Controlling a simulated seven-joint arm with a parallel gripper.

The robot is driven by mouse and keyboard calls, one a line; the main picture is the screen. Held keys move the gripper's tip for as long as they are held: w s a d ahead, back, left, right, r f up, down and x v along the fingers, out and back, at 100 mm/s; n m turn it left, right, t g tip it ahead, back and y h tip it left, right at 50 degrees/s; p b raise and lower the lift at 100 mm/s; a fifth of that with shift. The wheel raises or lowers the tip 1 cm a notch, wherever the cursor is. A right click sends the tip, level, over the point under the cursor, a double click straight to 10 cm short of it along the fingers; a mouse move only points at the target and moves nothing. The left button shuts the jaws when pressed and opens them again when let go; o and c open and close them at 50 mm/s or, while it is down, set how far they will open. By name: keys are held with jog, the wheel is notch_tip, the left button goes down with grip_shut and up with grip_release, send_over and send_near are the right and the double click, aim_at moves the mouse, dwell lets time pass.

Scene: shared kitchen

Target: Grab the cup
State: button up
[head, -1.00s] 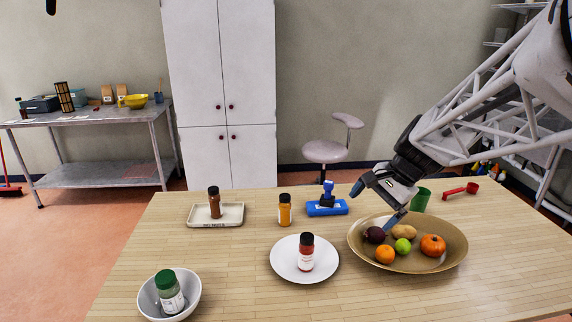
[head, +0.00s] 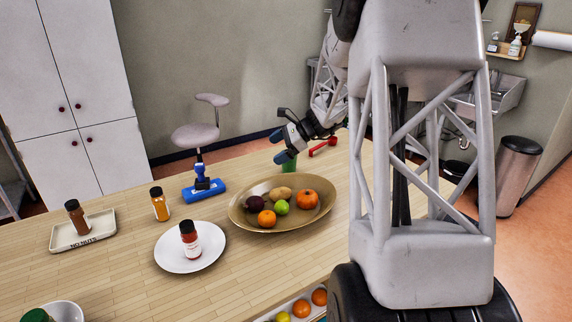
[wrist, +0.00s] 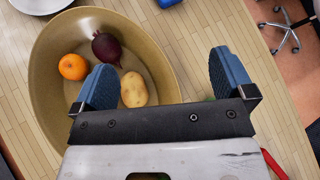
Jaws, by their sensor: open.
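The green cup (head: 290,166) stands on the table just behind the bowl in the head view, its upper part partly covered by my gripper. My gripper (head: 281,147) is open, with its blue fingers close to the cup's top in this view. I cannot tell whether they touch it. In the wrist view my gripper (wrist: 163,72) is open with nothing between the fingers.
A bowl (head: 241,219) of fruit and vegetables lies in front of the cup. A red scoop (head: 323,147) lies to the right.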

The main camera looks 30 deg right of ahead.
aim_at(289, 163)
jog(key=w+d+f+m+t, duration=0.2)
jog(key=d+f+m, duration=0.1)
jog(key=d, duration=0.5)
jog(key=w+d+f+m+t, duration=0.2)
jog(key=w+d+f+m, duration=0.1)
jog(key=d, duration=0.5)
jog(key=shift+d+f, duration=0.3)
jog(key=shift+f, duration=0.4)
jog(key=shift+w, duration=0.15)
jog(key=shift+x, duration=1.3)
jog(key=shift+a, duration=0.15)
jog(key=shift+a+x, duration=0.25)
jog(key=shift+x, duration=2.25)
jog(key=shift+r, duration=0.15)
jog(key=c, duration=1)
